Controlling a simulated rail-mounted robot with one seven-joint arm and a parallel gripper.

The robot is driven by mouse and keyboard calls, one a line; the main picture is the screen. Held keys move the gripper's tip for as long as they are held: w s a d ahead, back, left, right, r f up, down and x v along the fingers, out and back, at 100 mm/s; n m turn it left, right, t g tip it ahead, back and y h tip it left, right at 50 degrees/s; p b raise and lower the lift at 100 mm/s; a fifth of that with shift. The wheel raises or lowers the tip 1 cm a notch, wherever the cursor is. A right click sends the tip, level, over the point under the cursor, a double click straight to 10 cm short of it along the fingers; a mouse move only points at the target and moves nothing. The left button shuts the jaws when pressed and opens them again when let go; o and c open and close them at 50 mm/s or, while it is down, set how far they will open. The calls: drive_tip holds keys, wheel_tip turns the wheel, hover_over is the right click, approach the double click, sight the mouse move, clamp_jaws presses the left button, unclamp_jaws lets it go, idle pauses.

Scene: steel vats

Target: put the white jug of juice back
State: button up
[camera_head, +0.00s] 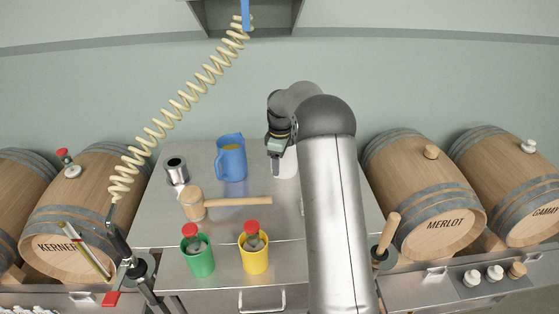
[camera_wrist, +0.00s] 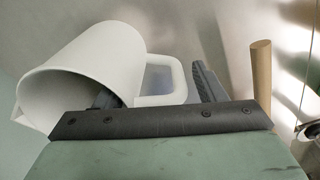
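The white jug (camera_head: 286,168) stands on the steel table, mostly hidden behind my arm in the head view. In the wrist view the white jug (camera_wrist: 95,60) shows large at the left, with its open mouth and its handle (camera_wrist: 165,85). I cannot see any juice inside. My gripper (camera_head: 277,148) is right at the jug. In the wrist view my gripper (camera_wrist: 155,90) is open, its two dark fingers apart. The handle lies between them, with a gap to the right finger. The left finger overlaps the jug's mouth; whether it touches I cannot tell.
A blue jug (camera_head: 231,160) with yellow contents, a steel cup (camera_head: 177,170) and a wooden mallet (camera_head: 194,203) are left of my gripper. Green (camera_head: 198,259) and yellow (camera_head: 254,257) cups stand in front. A coiled hose (camera_head: 185,98) hangs at left. Barrels (camera_head: 425,200) flank the table.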

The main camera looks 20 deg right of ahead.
wheel_tip(320, 180, up, 12)
drive_tip(key=f+b, duration=0.1)
drive_tip(key=s+a+r+m, duration=0.2)
drive_tip(key=s+a+r, duration=0.2)
drive_tip(key=s+a, duration=0.25)
drive_tip(key=s+a+f+m, duration=0.2)
drive_tip(key=s+a, duration=0.1)
drive_tip(key=s, duration=0.8)
drive_tip(key=s+a+f+m, duration=0.3)
drive_tip(key=s, duration=0.7)
drive_tip(key=s+a+f+m, duration=0.3)
drive_tip(key=s, duration=0.8)
drive_tip(key=shift+s+a+t, duration=0.3)
